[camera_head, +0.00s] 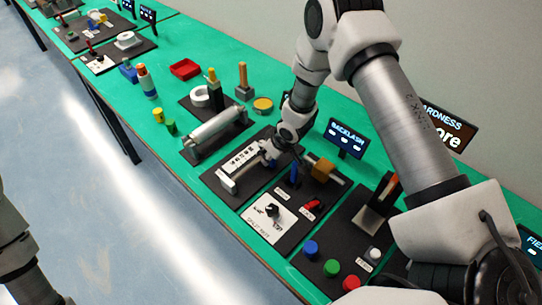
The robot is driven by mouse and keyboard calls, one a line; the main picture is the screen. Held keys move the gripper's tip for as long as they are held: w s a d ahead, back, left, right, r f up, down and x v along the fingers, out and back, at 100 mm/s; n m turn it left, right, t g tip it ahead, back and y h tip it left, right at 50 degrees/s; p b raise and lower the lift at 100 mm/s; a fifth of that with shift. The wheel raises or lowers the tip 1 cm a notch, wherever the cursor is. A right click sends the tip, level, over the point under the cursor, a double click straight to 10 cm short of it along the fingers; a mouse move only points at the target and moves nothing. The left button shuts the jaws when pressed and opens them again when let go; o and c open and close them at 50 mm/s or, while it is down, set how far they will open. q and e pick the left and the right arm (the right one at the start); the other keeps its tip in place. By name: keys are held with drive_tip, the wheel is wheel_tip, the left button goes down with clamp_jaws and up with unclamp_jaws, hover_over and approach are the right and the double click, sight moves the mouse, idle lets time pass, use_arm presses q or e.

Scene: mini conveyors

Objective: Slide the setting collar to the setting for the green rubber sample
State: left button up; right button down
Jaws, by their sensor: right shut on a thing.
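My right gripper (269,156) reaches down to the right end of a low rail fixture (229,181) with a white lettered scale plate (243,161). Its fingers are shut on a small part there, which seems to be the setting collar, mostly hidden by the fingers. The lettering is too small to read. A small green cylinder (171,128), possibly the green rubber sample, stands near the table's front edge, beside a yellow one (158,115). Of my left arm, only a part shows at the lower left; its gripper is out of view.
Right of the fixture are a board with a black knob (272,210) and red lever (312,204), a yellow block (322,169) on a rod, and a Backlash display (346,138). Blue, green and red buttons stand nearer. A grey roller (216,130) lies left.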

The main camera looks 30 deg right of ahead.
drive_tip(key=a, duration=0.2)
drive_tip(key=s+a, duration=0.2)
drive_tip(key=a, duration=0.1)
drive_tip(key=shift+a, duration=0.35)
drive_tip(key=shift+d+f, duration=0.1)
drive_tip(key=c, duration=1.1)
unclamp_jaws()
drive_tip(key=shift+o, duration=0.2)
drive_tip(key=shift+w, duration=0.15)
drive_tip(key=v, duration=1.2)
drive_tip(key=shift+w+d, duration=0.1)
